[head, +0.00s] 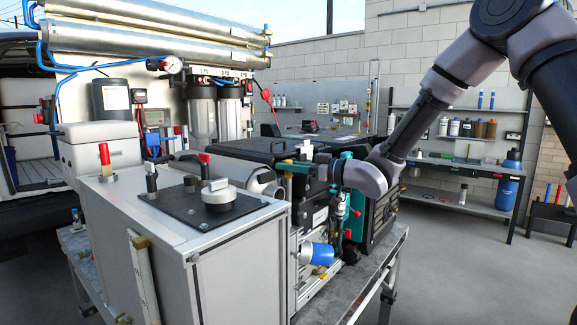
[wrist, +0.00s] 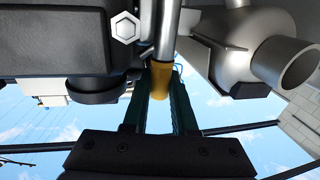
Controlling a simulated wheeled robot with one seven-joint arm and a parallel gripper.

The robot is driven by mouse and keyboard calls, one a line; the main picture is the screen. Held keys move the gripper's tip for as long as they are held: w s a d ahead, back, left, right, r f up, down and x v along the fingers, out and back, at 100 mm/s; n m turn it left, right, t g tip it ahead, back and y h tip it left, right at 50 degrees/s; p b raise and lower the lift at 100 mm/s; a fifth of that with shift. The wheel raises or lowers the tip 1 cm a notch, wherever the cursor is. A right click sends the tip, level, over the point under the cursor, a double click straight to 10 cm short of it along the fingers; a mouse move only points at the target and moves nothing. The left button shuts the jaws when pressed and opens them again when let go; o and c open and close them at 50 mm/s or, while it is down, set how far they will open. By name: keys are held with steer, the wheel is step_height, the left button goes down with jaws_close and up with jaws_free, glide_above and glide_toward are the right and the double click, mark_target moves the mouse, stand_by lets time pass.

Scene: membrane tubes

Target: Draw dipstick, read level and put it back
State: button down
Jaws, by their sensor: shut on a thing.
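The dipstick's yellow grip (wrist: 160,80) sits between the teal fingers of my gripper (wrist: 161,88) in the wrist view, and the fingers are closed on it. A bright metal tube (wrist: 169,35) runs up from the yellow grip beside a dark engine block. I cannot tell how much of the dipstick is inside the tube, and no level mark shows. In the head view my gripper (head: 288,167) reaches in from the right to the generator engine (head: 318,215), with a small yellow spot (head: 288,161) at its fingertips.
A grey cabinet with a black control panel (head: 200,205) stands close on the left. A silver muffler-like body (wrist: 225,50) and open pipe (wrist: 290,65) lie right of the grip in the wrist view. A hex bolt (wrist: 125,27) is close on the left. Floor at right is clear.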

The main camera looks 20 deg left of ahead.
steer(key=c, duration=0.6)
jaws_free()
steer(key=shift+d, duration=0.1)
steer(key=v, duration=1)
steer(key=shift+d, duration=0.3)
